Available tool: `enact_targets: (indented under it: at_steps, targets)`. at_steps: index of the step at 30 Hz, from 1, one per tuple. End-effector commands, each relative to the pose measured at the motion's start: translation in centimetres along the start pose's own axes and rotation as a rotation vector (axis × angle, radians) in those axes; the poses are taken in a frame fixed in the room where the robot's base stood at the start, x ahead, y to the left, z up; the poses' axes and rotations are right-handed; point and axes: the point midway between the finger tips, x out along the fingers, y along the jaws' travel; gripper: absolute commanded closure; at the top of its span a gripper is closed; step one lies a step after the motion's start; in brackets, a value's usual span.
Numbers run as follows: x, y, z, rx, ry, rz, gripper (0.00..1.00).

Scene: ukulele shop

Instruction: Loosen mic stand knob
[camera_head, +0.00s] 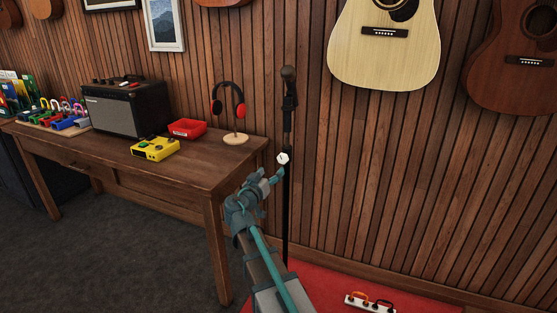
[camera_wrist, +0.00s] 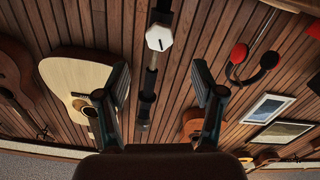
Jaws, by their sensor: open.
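The mic stand (camera_head: 286,222) is a thin black upright pole with a microphone (camera_head: 288,75) on top, standing before the wood-slat wall. Its knob (camera_head: 283,158) is white with a dark mark, partway up the pole. In the wrist view, which is upside down, the knob (camera_wrist: 158,38) looks hexagonal, above the fingertips and roughly centred between them. The stand (camera_wrist: 148,90) passes behind the gap. My gripper (camera_head: 270,177) is just below and left of the knob, open and empty. Its fingers (camera_wrist: 160,82) are spread wide, with no visible contact with the knob.
Guitars hang on the wall. A red mat (camera_head: 330,282) carries a small white box with cables (camera_head: 368,303).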

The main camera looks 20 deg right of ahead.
Motion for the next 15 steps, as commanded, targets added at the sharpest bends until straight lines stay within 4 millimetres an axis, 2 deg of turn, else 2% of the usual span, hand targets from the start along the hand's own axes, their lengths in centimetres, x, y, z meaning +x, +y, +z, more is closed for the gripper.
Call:
enact_targets:
  at_steps: [5,15]
  targets:
    - [1.7,-0.1,0.0,0.003,0.000,0.000,0.32]
    - [7.5,-0.2,-0.1,0.002,0.001,0.001,0.32]
